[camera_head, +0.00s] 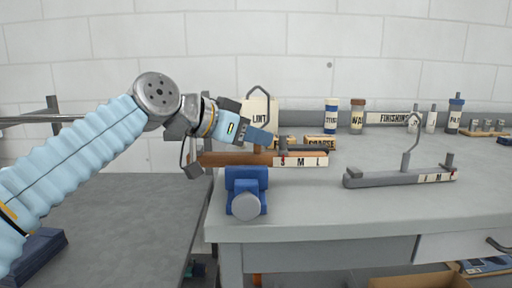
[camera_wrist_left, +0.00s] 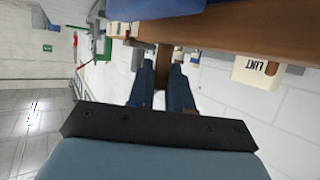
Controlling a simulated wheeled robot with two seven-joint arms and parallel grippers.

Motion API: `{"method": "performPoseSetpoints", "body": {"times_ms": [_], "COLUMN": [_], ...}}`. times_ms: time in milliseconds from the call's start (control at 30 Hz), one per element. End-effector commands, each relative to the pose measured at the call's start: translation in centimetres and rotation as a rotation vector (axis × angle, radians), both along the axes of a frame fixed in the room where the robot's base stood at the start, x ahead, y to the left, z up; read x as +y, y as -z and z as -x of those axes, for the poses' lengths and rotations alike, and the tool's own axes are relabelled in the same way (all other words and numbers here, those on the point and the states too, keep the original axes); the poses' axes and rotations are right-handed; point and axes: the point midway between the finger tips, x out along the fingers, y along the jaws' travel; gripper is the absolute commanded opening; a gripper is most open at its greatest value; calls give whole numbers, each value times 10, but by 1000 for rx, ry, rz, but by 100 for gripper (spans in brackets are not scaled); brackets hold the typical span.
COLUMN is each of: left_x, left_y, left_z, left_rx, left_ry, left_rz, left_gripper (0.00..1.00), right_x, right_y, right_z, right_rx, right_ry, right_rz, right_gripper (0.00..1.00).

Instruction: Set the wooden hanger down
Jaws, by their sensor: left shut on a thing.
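The wooden hanger (camera_head: 235,158) is a brown bar with an S M L label and a wire hook above. It is level at the left end of the grey workbench (camera_head: 330,215), behind a blue block-like fixture. My left gripper (camera_head: 264,137) is shut on the hanger's short upright post. In the left wrist view the fingers (camera_wrist_left: 164,88) close around that post, and the bar (camera_wrist_left: 215,38) runs across beyond them. I cannot tell whether the bar touches anything beneath. My right gripper is not in view.
The blue fixture (camera_head: 246,183) with a round grey knob stands at the bench's front left corner. A grey hanger (camera_head: 385,179) with an S M L label is on the right. Bottles (camera_head: 357,116) and small signs line the back. Bench between the fixture and grey hanger is clear.

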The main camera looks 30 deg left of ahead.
Motion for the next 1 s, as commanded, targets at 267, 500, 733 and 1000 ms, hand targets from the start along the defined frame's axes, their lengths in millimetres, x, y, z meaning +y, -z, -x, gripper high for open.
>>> {"method": "performPoseSetpoints", "body": {"times_ms": [267, 500, 733, 1000], "left_x": [-1, -1, -1, -1], "left_y": [17, 21, 28, 29], "left_z": [0, 0, 0, 0], "left_rx": [-3, -2, -2, -1], "left_ry": [0, 0, 0, 1], "left_rz": [0, 0, 1, 1], "left_gripper": [0, 0, 0, 30], "right_x": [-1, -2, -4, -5], "right_y": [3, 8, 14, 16], "right_z": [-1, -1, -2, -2], "right_rx": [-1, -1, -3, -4], "right_ry": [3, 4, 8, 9], "right_rz": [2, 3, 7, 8], "right_gripper": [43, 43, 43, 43]}}
